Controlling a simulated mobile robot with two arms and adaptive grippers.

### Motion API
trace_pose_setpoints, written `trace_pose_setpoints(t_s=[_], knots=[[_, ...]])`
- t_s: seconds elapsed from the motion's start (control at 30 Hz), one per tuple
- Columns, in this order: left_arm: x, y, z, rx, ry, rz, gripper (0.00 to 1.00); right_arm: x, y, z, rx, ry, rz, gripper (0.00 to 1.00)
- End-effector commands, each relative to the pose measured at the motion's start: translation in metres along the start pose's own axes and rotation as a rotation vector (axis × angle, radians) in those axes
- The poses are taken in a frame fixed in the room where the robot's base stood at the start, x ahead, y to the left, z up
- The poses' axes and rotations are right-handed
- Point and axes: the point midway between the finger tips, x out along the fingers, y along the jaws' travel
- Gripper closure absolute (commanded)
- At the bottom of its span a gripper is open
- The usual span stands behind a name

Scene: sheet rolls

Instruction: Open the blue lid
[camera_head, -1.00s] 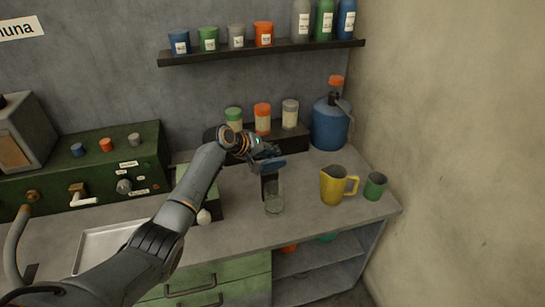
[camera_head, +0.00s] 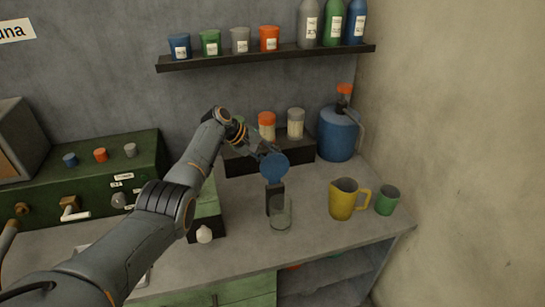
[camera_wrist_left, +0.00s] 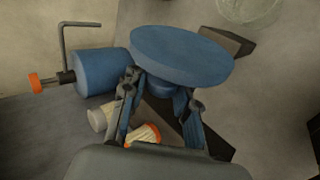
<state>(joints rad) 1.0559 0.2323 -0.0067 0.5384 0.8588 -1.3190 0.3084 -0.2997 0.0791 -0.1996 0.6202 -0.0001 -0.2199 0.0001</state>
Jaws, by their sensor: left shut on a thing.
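The blue lid (camera_head: 274,166) is a round disc whose broad face is turned toward the head camera. My left gripper (camera_head: 268,150) is behind it, partly hidden by it. In the left wrist view the lid (camera_wrist_left: 182,55) fills the top middle, and the gripper's fingers (camera_wrist_left: 165,97) are closed around a small blue part on its near side. A dark upright block (camera_head: 275,199) stands below the lid, beside a clear glass (camera_head: 281,214) on the counter. Whether the lid touches the block is unclear. My right gripper is not in view.
A yellow jug (camera_head: 342,200) and a green cup (camera_head: 387,201) stand to the right. A blue canister (camera_head: 337,135) is at the back right. Jars with orange (camera_head: 266,119) and grey caps stand on a dark step. A shelf (camera_head: 265,57) runs above.

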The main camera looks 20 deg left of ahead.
Motion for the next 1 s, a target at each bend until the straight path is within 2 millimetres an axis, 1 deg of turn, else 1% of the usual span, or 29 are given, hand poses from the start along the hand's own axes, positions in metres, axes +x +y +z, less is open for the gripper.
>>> trace_pose_setpoints(t_s=[0.03,0.67,0.7,0.77,0.8,0.83,1.0], knots=[[-0.0032,-0.0016,-0.0049,0.001,0.015,0.000,1.00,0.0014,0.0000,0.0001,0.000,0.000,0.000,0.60],[-0.0040,-0.0027,-0.0064,0.004,0.022,-0.001,1.00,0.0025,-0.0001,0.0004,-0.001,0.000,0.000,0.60],[-0.0041,-0.0025,-0.0065,0.004,0.022,-0.001,0.75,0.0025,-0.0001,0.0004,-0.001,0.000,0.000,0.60],[-0.0039,-0.0022,-0.0063,0.004,0.022,0.000,0.63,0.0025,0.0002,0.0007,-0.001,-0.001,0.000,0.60],[-0.0034,-0.0023,-0.0057,0.004,0.020,0.000,0.55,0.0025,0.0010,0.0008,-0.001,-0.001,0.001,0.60],[-0.0029,-0.0024,-0.0052,0.003,0.019,0.000,0.49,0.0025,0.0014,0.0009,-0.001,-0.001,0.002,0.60],[-0.0009,-0.0026,-0.0031,0.002,0.012,-0.001,0.48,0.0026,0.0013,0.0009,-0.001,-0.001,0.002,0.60]])
